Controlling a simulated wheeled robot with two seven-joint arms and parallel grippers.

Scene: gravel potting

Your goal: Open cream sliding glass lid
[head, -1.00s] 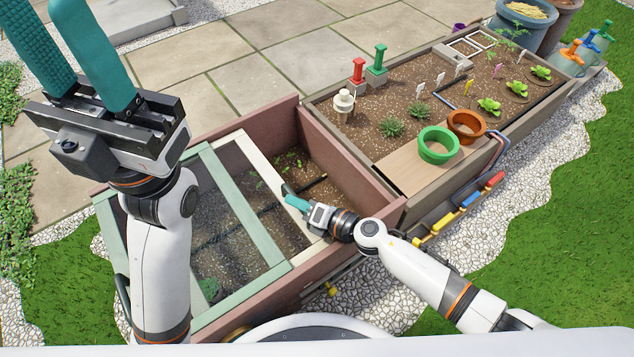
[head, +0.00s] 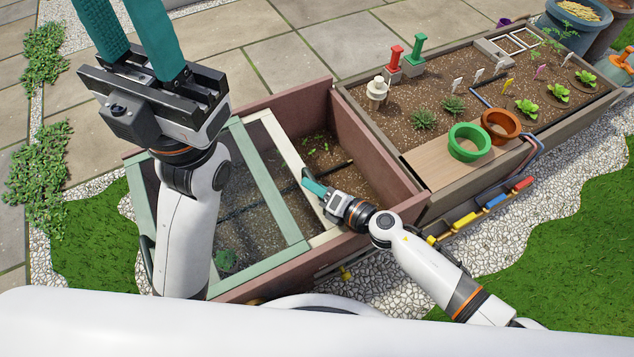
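The cream sliding glass lid (head: 284,149) lies on the left, reddish-brown framed bed, its cream right-hand rail slanting across the opening. A green-framed glass lid (head: 270,188) lies beside it on the left, and soil and small plants show through the glass. Right of the cream rail the bed is uncovered. My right gripper (head: 311,184) is low at the cream rail's near half, its teal fingertips at or very close to the rail. Contact and finger gap are unclear. My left gripper (head: 132,35) is raised high at the upper left, its teal fingers apart and empty.
The bed's reddish divider wall (head: 374,135) stands right of the opening. Beyond it, a planter holds a wooden board (head: 436,165) with a green pot ring (head: 468,143) and a terracotta one (head: 500,124). Coloured-handled tools (head: 490,203) hang along its front. Paving behind is clear.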

